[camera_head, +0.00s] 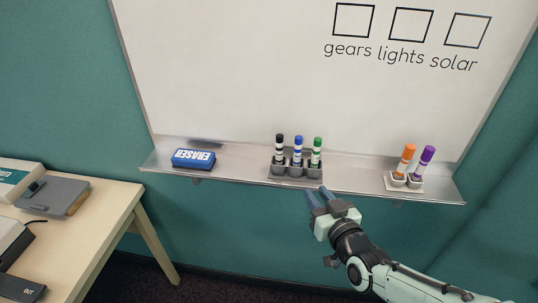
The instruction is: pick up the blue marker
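The blue marker (297,152) stands upright in the middle slot of a grey holder (295,181) on the whiteboard's ledge. A black marker (279,149) stands to its left and a green marker (316,153) to its right, close beside it. My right gripper (316,191) is just below and in front of the holder's right end, its fingers pointing up toward the ledge. The two fingers are apart with nothing seen between them. My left gripper is not in view.
The ledge (348,178) also carries a blue eraser (193,159) at left and a second holder at right with an orange marker (405,159) and a purple marker (424,161). A light wooden table (88,231) with devices stands at lower left.

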